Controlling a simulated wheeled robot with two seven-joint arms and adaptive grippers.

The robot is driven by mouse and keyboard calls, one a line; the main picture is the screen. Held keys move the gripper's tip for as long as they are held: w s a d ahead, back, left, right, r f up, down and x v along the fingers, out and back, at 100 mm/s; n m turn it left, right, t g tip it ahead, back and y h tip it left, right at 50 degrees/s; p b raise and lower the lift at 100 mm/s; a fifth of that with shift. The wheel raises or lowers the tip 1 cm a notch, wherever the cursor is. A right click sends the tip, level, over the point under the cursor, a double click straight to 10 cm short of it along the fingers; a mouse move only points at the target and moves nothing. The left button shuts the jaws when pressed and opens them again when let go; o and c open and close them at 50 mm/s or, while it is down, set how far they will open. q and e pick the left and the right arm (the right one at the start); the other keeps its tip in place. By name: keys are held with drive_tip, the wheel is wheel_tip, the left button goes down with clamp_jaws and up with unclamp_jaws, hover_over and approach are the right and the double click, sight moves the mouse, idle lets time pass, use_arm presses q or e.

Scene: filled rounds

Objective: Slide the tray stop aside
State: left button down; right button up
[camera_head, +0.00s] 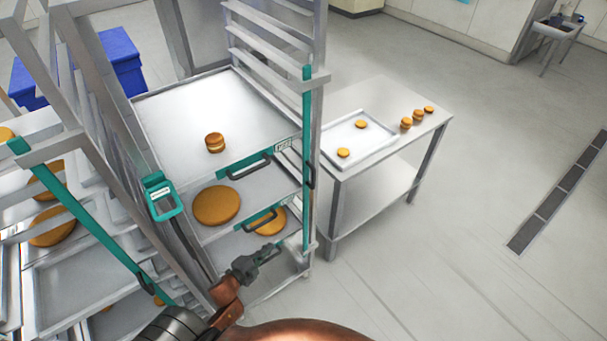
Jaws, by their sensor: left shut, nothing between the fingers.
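A teal upright bar with a black handle, which looks like the tray stop (306,215), runs down the right front post of the middle rack (316,120). My left gripper (272,252) is dark and shut, with nothing in it. In the picture it is low in front of this rack, left of the bar's lower end, and apart from the bar's handle. The rack holds a top tray (180,115) with a small filled round (214,142) on it. Lower trays hold larger rounds (216,205), partly hidden. My right gripper is out of view.
A teal bracket (163,198) sits on the rack's left post. Another rack at left has a similar teal bar (80,220). A steel table (385,160) with a tray (375,138) and several rounds stands at right. Blue crates (110,65) stand behind. The floor at right is clear.

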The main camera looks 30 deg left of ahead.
use_arm(q)
drive_tip(key=w+d+r+m+t+h+p, duration=0.1)
drive_tip(key=d+r+m+p, duration=0.1)
drive_tip(key=r, duration=1.1)
drive_tip(key=w+d+r+m+t+h+p, duration=0.2)
drive_tip(key=r+m, duration=0.2)
drive_tip(key=r, duration=0.9)
drive_tip(key=shift+d+m, duration=0.15)
drive_tip(key=shift+m, duration=0.15)
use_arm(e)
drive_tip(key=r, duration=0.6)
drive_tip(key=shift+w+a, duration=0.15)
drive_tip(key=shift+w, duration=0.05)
use_arm(q)
drive_tip(key=shift+w, duration=0.15)
drive_tip(key=w+d+p, duration=0.2)
drive_tip(key=w+p, duration=0.2)
drive_tip(key=w, duration=0.9)
drive_tip(key=shift+w+d, duration=0.35)
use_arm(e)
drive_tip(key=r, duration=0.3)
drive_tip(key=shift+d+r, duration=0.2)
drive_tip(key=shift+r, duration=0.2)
